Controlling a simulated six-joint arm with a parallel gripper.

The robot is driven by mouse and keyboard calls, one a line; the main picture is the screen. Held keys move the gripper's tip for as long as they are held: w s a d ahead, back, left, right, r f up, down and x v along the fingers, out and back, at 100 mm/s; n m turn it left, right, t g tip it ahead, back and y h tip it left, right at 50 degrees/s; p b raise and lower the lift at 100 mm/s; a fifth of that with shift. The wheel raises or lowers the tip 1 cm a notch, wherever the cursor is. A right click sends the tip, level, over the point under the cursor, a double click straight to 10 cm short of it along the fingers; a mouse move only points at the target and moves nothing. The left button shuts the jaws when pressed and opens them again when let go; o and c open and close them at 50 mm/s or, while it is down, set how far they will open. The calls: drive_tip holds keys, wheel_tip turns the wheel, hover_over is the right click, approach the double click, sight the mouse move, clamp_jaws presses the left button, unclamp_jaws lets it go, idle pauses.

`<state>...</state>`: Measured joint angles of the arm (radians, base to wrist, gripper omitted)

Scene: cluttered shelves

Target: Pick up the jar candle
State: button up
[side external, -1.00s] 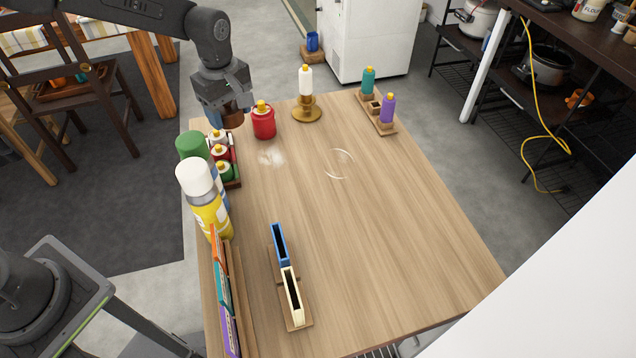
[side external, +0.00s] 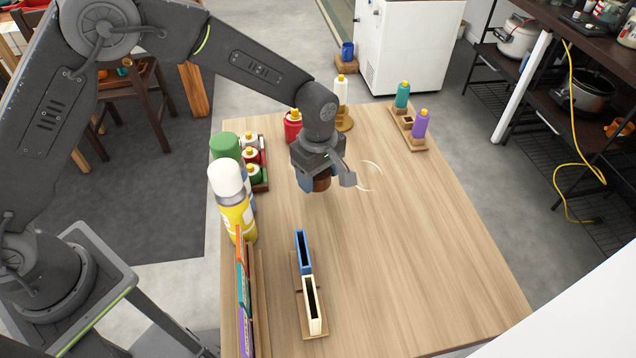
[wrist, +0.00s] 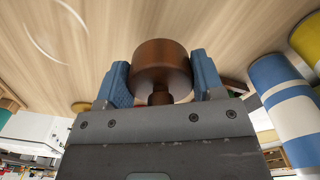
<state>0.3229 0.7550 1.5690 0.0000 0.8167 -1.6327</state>
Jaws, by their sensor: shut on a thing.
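The jar candle looks like a squat copper-brown cylinder with a narrower neck on one end. It shows in the wrist view (wrist: 161,66) and, partly hidden by my gripper, in the side view (side external: 321,183). My gripper (side external: 326,178) is shut on it, with one blue-padded finger at each side of it. It is held above the wooden table (side external: 420,250), over the left-middle part, left of a pale ring mark. The exact gap beneath it is hard to judge.
Several cans and bottles, with a yellow spray can (side external: 236,215), line the table's left edge. A red bottle (side external: 292,127) and a white bottle (side external: 341,90) stand behind my gripper. Blue (side external: 303,250) and cream (side external: 312,305) slotted holders stand in front.

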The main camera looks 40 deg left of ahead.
sight(318, 185)
drive_tip(key=shift+f, duration=1.65)
drive_tip(key=shift+f, duration=0.15)
drive_tip(key=o, duration=1)
wheel_tip(318, 185, up, 13)
drive_tip(key=shift+f, duration=0.2)
